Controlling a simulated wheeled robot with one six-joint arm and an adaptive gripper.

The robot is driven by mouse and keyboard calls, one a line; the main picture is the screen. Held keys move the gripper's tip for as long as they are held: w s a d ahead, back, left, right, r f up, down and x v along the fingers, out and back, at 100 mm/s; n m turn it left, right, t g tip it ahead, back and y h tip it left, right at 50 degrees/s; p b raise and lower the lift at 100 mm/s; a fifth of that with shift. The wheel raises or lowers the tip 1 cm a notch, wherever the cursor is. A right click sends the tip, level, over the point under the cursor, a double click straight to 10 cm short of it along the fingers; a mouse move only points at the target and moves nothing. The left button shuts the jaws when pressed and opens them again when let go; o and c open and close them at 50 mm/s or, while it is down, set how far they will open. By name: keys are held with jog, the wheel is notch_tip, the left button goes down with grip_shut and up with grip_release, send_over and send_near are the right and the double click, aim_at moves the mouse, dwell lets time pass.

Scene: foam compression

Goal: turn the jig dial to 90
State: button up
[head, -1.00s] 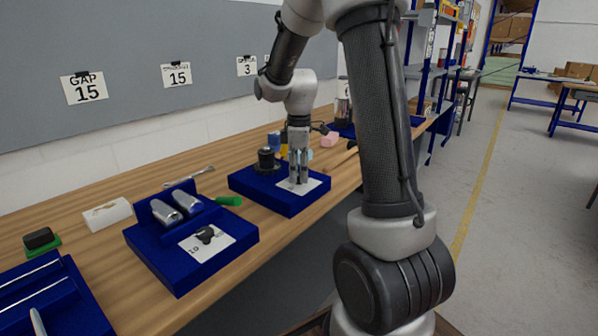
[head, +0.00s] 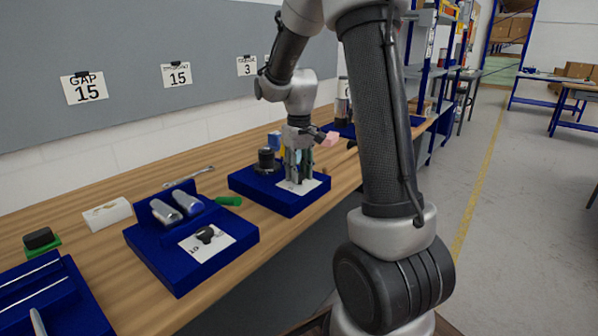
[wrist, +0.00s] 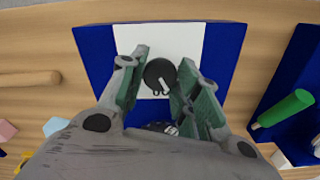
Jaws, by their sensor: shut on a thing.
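A round black dial (wrist: 157,76) with a pale pointer mark sits on a white card (wrist: 185,42) on a blue jig (wrist: 226,55). The wrist view shows it between the two green-padded fingers of my gripper (wrist: 158,80). My gripper is shut on the dial, though the pads' contact is hard to see. In the head view my gripper (head: 298,183) points down at the white card (head: 312,186) of the middle blue jig (head: 285,204), and its fingers hide the dial. The scale numbers are not readable.
A black cylinder (head: 267,161) stands on the same jig, behind my gripper. A nearer blue jig (head: 178,275) holds two metal cylinders and another black knob (head: 206,235). A green-handled tool (head: 229,201) lies between the jigs. A pink block (head: 330,139) is behind my gripper.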

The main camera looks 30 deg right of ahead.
jog(key=m, duration=0.5)
dwell(0.6)
jog(key=o, duration=1.1)
jog(key=shift+c, duration=0.2)
notch_tip(320, 180, up, 12)
